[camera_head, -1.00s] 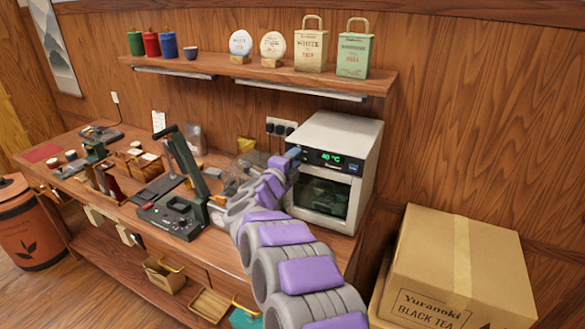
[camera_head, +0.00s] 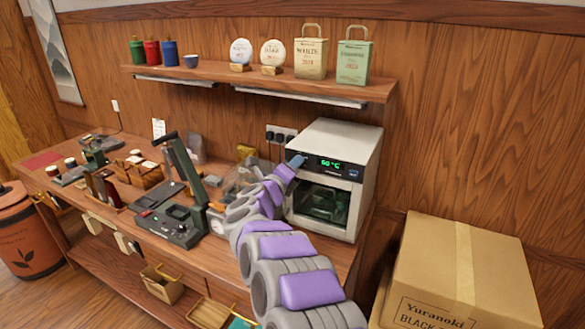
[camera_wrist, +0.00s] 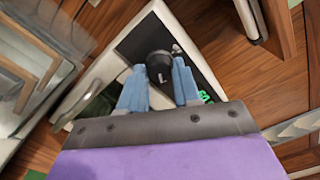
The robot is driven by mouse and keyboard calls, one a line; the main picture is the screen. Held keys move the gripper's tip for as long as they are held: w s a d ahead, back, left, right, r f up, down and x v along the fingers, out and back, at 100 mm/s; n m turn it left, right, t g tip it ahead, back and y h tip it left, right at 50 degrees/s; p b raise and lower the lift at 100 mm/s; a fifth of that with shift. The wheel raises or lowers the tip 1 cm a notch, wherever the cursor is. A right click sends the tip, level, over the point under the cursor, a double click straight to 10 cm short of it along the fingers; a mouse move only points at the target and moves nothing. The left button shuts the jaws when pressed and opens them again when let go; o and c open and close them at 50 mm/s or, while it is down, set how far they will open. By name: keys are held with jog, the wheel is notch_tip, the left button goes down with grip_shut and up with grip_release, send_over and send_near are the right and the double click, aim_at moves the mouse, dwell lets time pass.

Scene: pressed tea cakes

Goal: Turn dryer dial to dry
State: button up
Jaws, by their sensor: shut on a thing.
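The dryer (camera_head: 338,142) is a white box on the right end of the counter, with a dark glass door (camera_head: 322,203) and a black panel. Its green display (camera_head: 331,164) reads 60 °C. My gripper (camera_head: 297,160) is at the left end of the panel, its blue fingertips against it. In the wrist view, the black round dial (camera_wrist: 159,66) sits between the two blue fingers of my gripper (camera_wrist: 160,80), which are shut on it. A small light mark shows on the dial. In the head view the dial is hidden by the fingers.
A dark press (camera_head: 172,220) stands on the counter left of my arm. A shelf (camera_head: 220,72) with tins, cakes and bags runs above the dryer. A large cardboard box (camera_head: 430,262) stands at the right.

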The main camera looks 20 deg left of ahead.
jog(key=shift+f, duration=0.4)
jog(key=o, duration=1)
jog(key=shift+w, duration=0.15)
jog(key=shift+r, duration=0.15)
jog(key=s+p, duration=0.1)
jog(key=s, duration=0.4)
jog(key=s+a, duration=0.1)
jog(key=s, duration=0.5)
jog(key=s+p, duration=0.1)
jog(key=s, duration=0.5)
jog(key=shift+s+a+p, duration=0.2)
jog(key=shift+a+p, duration=0.1)
jog(key=shift+p, duration=0.05)
